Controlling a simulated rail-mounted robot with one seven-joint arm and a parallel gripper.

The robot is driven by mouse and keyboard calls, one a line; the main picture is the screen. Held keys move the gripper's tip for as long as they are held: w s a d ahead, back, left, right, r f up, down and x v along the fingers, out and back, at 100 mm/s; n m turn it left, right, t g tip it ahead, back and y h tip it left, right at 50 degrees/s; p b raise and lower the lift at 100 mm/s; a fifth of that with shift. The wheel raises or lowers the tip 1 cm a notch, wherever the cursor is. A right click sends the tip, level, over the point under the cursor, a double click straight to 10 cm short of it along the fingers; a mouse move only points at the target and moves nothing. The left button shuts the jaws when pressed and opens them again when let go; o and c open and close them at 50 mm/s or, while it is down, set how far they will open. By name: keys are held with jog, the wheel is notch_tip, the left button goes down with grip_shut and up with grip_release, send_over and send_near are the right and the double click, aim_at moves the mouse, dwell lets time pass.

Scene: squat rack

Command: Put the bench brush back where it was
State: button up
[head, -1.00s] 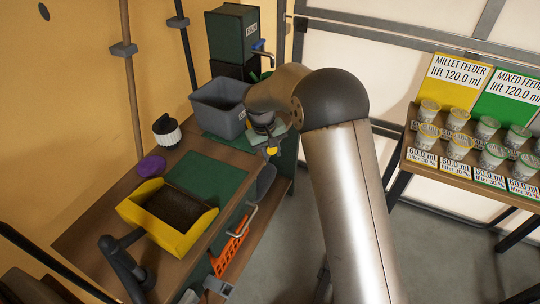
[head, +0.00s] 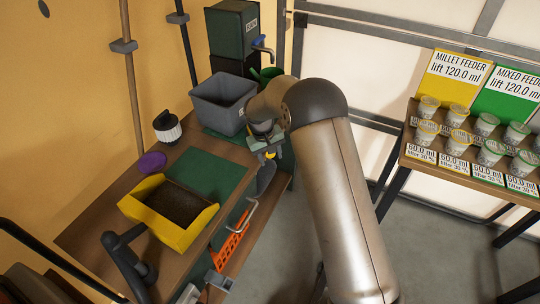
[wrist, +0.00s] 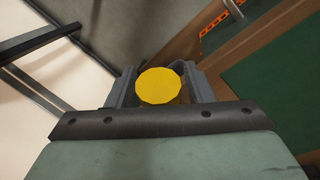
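My gripper (wrist: 160,92) points down at the bench's far right edge, just right of the grey bin. It also shows in the head view (head: 268,148). Its two fingers stand on either side of a round yellow end, which looks like the handle of the bench brush (wrist: 158,86), and appear shut on it. The rest of the brush is hidden or too small to make out.
The bench (head: 100,213) carries a grey bin (head: 217,115), a green mat (head: 209,174), a yellow tray (head: 197,232) of dark material, a purple object (head: 152,161) and a black-and-white knob-like item (head: 167,130). An orange rack (head: 232,240) is below. A cup shelf (head: 440,165) stands right.

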notch_tip(320, 180, up, 12)
jog(key=s+a+b, duration=0.1)
jog(key=a, duration=0.1)
dwell(0.5)
jog(key=s+d+r+m, duration=0.1)
jog(key=s+d+r, duration=0.3)
jog(key=s+d, duration=0.25)
jog(key=s+d+r+m, duration=0.1)
jog(key=s+d+r, duration=0.2)
jog(key=s+d, duration=0.4)
jog(key=s+d+f+m+y, duration=0.1)
jog(key=s+d, duration=0.2)
jog(key=s, duration=0.8)
jog(key=s+d+f+m+y, duration=0.1)
jog(key=s+d, duration=0.2)
jog(key=s, duration=0.8)
jog(key=shift+s+f+m+g, duration=0.15)
jog(key=shift+f+m+g, duration=0.15)
jog(key=shift+f+m, duration=0.1)
